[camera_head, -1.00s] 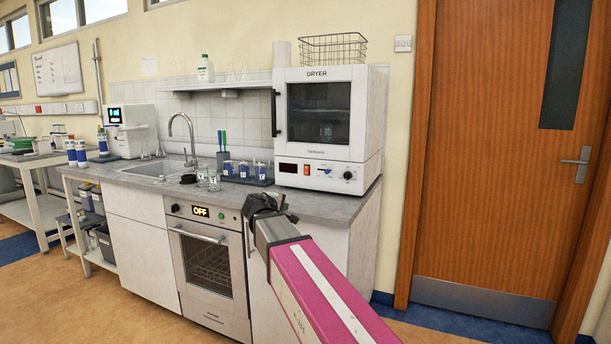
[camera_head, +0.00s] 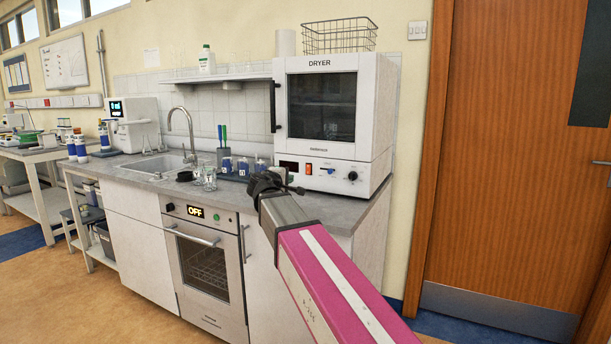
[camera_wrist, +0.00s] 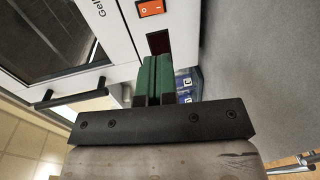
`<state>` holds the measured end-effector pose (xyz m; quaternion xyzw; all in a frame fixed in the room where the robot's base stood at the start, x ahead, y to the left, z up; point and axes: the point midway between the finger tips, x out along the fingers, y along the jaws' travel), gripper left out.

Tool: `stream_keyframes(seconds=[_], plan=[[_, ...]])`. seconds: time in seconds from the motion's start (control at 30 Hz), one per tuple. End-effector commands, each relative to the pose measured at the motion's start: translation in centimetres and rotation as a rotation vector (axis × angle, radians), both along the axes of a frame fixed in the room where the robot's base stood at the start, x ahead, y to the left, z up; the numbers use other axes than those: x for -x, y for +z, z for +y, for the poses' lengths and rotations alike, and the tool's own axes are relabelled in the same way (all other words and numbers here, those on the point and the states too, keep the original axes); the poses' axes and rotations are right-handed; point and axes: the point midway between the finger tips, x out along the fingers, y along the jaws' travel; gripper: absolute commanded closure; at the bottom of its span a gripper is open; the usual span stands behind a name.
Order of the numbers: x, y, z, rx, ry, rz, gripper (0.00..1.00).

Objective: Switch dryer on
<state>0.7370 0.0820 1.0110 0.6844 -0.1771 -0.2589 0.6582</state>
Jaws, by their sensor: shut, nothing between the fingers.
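The white dryer (camera_head: 375,110), labelled DRYER, stands on the right end of the grey counter with its door closed. Its front panel holds a dark display (camera_head: 289,166), an orange-red rocker switch (camera_head: 308,169) and a dark knob (camera_head: 352,175). In the wrist view the rocker switch (camera_wrist: 151,8) is marked O and I, and the dark display (camera_wrist: 158,42) shows no lit digits. My gripper (camera_head: 264,182) is in front of the counter, left of the panel. In the wrist view its green fingers (camera_wrist: 153,75) are together and empty, pointing towards the display, apart from the switch.
The dryer's dark door handle (camera_head: 273,107) sticks out at the left. Several blue-labelled bottles (camera_head: 243,168) and glass beakers (camera_head: 209,178) stand on the counter (camera_head: 335,213) left of it. An oven (camera_head: 203,262) showing OFF is below. A wire basket (camera_head: 340,36) sits on top of the dryer.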

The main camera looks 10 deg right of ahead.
Motion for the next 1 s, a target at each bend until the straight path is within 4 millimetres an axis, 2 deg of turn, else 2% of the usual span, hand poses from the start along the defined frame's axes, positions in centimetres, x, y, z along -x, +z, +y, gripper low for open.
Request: stream_keyframes(seconds=[0.23, 0.7, 1.0], plan=[[-1.5, -0.2, -1.0, 0.0, -0.002, 0.001, 1.0], [-8.4, -1.2, -5.9, -0.001, -0.001, 0.0, 1.0], [-11.0, -1.7, -7.9, -0.001, 0.0, 0.0, 1.0]])
